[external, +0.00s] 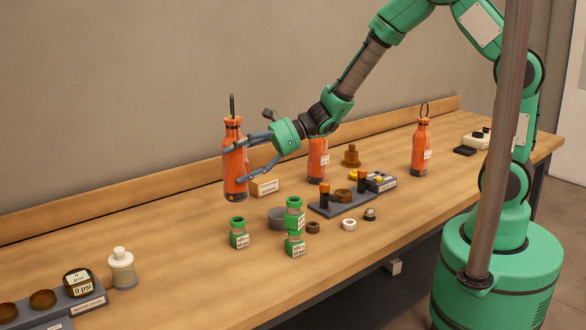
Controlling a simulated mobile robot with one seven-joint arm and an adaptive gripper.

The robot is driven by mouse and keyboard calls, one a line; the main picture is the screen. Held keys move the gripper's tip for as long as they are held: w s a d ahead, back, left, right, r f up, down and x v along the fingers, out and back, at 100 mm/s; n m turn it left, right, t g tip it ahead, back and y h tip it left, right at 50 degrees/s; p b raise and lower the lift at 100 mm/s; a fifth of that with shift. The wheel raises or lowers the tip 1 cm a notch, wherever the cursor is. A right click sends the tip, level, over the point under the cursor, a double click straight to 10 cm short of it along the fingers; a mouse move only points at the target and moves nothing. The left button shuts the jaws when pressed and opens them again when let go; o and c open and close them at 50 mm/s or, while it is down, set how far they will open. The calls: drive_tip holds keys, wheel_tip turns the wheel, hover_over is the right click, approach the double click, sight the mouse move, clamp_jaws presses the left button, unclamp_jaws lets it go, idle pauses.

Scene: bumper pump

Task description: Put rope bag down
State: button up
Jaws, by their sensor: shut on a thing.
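An orange bottle-shaped rope bag (235,165) with a dark loop on top is upright at the left, near the back of the bench. My gripper (238,160) reaches it from the right and is shut on it, with its grey fingers at the bag's body. The bag's base is close to the bench top; I cannot tell whether it touches. Two similar orange bags stand farther right: one (317,165) is partly hidden behind my wrist, and one (421,147) is near the bench's right end.
On the wooden bench (180,240), green-capped jars (239,234) stand in front of the held bag. A small sign (265,187) is just right of it. A grey tray (345,204) with orange-topped parts lies farther right. A white bottle (122,268) and gauge (80,283) are front left.

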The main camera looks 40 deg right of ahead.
drive_tip(key=s+a+n+g, duration=0.2)
drive_tip(key=s+a+g, duration=0.1)
drive_tip(key=s+a, duration=1.2)
drive_tip(key=s+a+n+g, duration=0.3)
drive_tip(key=s+a, duration=1)
drive_tip(key=a, duration=0.4)
wheel_tip(320, 180, down, 9)
drive_tip(key=shift+s+a+y+b, duration=0.25)
drive_tip(key=shift+a+y+b, duration=0.1)
drive_tip(key=shift+a+y, duration=0.05)
drive_tip(key=shift+a, duration=0.1)
drive_tip(key=w+a, duration=0.3)
drive_tip(key=a, duration=0.4)
drive_tip(key=w+a+f+b, duration=0.1)
drive_tip(key=w+a, duration=0.2)
drive_tip(key=a, duration=0.4)
drive_tip(key=shift+w+a+f, duration=0.2)
drive_tip(key=shift+f, duration=0.05)
drive_tip(key=shift+f+b, duration=0.55)
drive_tip(key=shift+f, duration=1.25)
